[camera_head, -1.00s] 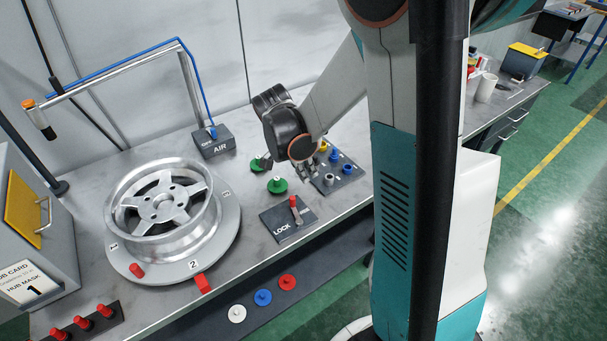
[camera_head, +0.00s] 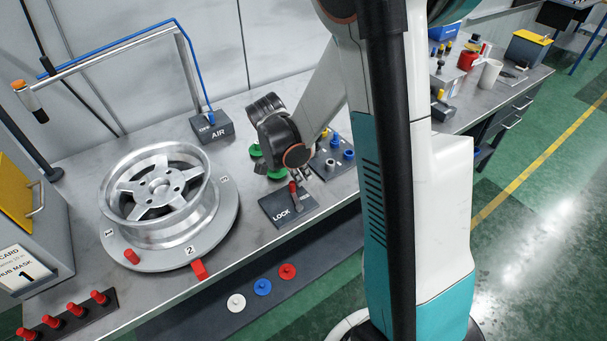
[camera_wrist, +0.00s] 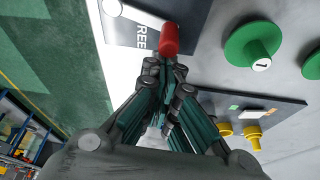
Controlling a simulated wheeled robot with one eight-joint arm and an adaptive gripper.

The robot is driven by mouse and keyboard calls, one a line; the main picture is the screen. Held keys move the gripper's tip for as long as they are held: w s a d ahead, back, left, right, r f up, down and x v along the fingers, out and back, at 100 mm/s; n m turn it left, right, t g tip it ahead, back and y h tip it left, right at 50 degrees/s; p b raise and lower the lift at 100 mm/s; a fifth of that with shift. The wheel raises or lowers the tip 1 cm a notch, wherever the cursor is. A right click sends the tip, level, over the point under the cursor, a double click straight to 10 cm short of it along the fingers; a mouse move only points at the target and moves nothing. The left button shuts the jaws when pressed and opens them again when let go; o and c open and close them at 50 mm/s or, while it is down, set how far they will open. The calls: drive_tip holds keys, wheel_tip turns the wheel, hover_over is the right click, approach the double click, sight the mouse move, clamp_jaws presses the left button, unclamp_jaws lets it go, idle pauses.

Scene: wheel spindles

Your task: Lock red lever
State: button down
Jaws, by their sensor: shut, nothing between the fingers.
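The red lever has a red knob (camera_head: 292,187) on a grey arm and stands on a dark plate marked LOCK (camera_head: 275,212) near the table's front edge. In the wrist view the red knob (camera_wrist: 169,38) is just beyond my fingertips, and the grey lever arm (camera_wrist: 140,14) runs to the upper left over the plate, where the letters "REE" show. My gripper (camera_wrist: 165,68) is shut and empty, its tips close beside the knob; I cannot tell whether they touch. In the head view my gripper (camera_head: 303,174) is partly hidden by my wrist.
A dark panel with blue and yellow knobs (camera_head: 335,152) is to the right. The wheel (camera_head: 160,190) sits on a round plate to the left, with the AIR box (camera_head: 212,127) behind.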

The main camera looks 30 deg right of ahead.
drive_tip(key=shift+w+a, duration=0.1)
drive_tip(key=a+n, duration=0.1)
drive_tip(key=n, duration=0.1)
drive_tip(key=w+a+n+t, duration=0.1)
drive_tip(key=shift+n+b, duration=0.4)
drive_tip(key=n, duration=0.1)
drive_tip(key=a+n+t, duration=0.1)
drive_tip(key=shift+w+a+n, duration=0.1)
drive_tip(key=shift+a+n, duration=0.2)
drive_tip(key=shift+n, duration=0.1)
drive_tip(key=a+n, duration=0.1)
drive_tip(key=n, duration=0.1)
drive_tip(key=a+n+t+y+b, duration=0.1)
drive_tip(key=n, duration=0.1)
drive_tip(key=shift+a+n, duration=0.3)
drive_tip(key=shift+a, duration=0.05)
drive_tip(key=shift+s+a, duration=0.3)
drive_tip(key=shift+a, duration=0.05)
